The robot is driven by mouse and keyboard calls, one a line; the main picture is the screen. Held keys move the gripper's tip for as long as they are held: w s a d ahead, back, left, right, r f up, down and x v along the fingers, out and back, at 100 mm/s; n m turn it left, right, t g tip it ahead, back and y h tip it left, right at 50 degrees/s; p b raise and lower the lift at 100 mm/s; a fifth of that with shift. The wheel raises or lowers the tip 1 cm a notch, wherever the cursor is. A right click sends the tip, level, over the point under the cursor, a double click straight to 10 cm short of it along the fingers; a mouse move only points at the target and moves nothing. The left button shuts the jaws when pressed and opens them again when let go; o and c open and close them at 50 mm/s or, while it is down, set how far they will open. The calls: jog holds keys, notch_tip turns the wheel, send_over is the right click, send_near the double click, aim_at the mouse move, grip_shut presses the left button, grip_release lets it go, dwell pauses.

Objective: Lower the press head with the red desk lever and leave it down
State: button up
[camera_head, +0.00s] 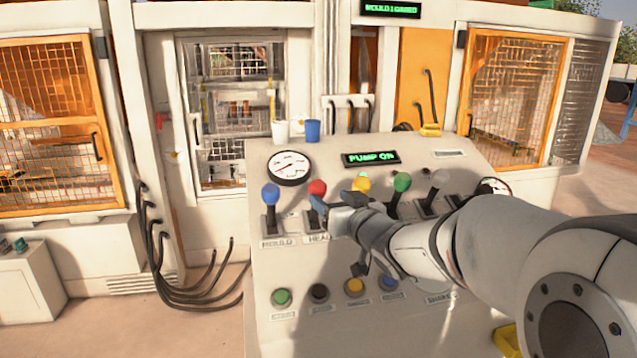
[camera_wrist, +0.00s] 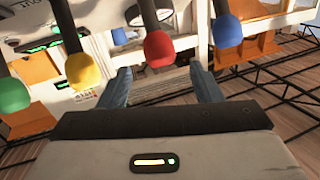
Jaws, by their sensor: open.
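The red-knobbed lever (camera_head: 317,188) stands on the sloping desk, between the blue and yellow levers, above a partly covered label beginning "HEA". My gripper (camera_head: 330,203) is at this lever and partly hides it. In the wrist view the red knob (camera_wrist: 159,48) lies just beyond and between the fingertips of my gripper (camera_wrist: 160,80). The fingers are spread apart with a gap around the knob's line, and I see no contact. The press head itself cannot be made out behind the mesh door (camera_head: 235,110).
The blue lever (camera_head: 271,194) is close on the left, the yellow lever (camera_head: 361,183) and green lever (camera_head: 402,182) on the right. A display (camera_head: 371,158) reads "PUMP ON". Cups (camera_head: 313,131) stand on the desk's back edge. Push buttons (camera_head: 282,297) line the lower desk.

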aim_at(322, 192)
jog(key=p+x, duration=0.2)
jog(key=x, duration=0.5)
jog(key=shift+w, duration=0.3)
jog(key=shift+c, duration=0.2)
grip_shut()
